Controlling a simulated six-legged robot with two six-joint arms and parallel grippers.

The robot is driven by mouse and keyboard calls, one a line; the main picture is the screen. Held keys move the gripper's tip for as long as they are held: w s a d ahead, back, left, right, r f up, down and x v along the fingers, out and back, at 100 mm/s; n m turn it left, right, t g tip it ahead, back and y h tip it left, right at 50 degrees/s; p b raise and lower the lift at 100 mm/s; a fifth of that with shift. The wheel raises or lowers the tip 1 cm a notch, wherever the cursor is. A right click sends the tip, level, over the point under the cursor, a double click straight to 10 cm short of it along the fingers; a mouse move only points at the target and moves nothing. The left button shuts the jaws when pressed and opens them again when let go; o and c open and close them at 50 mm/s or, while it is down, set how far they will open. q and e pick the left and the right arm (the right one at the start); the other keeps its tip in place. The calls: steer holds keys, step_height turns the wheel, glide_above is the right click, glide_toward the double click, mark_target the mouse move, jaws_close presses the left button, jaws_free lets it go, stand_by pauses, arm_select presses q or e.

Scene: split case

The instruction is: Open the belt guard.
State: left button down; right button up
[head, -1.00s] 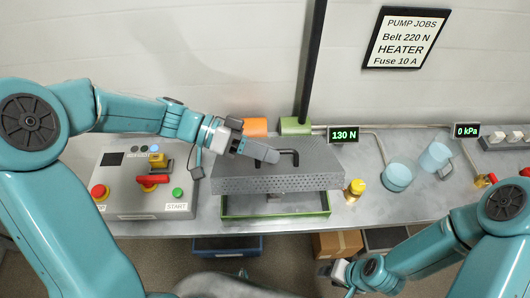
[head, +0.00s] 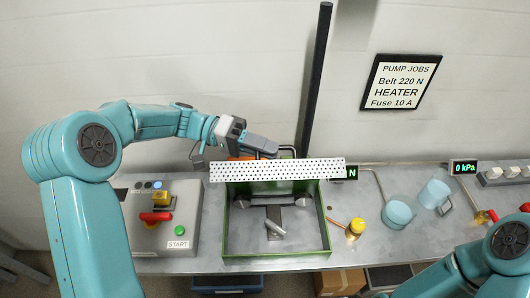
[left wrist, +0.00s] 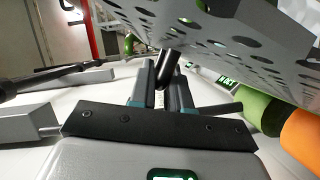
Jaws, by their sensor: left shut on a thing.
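The belt guard (head: 277,170) is a grey perforated cover, tipped up over the green housing (head: 326,220). Its front face stands above the back of the housing, which is open to view, with dark fittings and a grey lever (head: 275,230) inside. My left gripper (head: 277,148) is shut on the guard's black handle (head: 286,148) behind the raised edge, partly hidden. In the left wrist view the handle (left wrist: 168,58) passes between the fingers (left wrist: 161,85), under the perforated sheet (left wrist: 235,45). My right arm shows at the lower right; its gripper is out of the picture.
A control box (head: 160,220) with a red handle and START button stands left. A yellow-capped bottle (head: 355,228), a blue cup (head: 399,214) and a blue mug (head: 434,194) stand right. A black post (head: 315,80) rises behind the guard. Bench is clear in front of the cups.

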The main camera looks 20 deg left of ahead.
arm_select(q)
steer(key=shift+w+r, duration=0.1)
steer(key=shift+r, duration=0.05)
steer(key=c, duration=1.3)
jaws_free()
steer(key=shift+o, duration=0.7)
steer(key=shift+a, duration=0.1)
steer(key=shift+a, duration=0.25)
steer(key=a+r+b, duration=0.1)
steer(key=a+b, duration=0.1)
steer(key=a, duration=1.3)
steer(key=shift+w+a+r, duration=0.15)
steer(key=shift+a+r, duration=0.1)
steer(key=shift+r, duration=0.1)
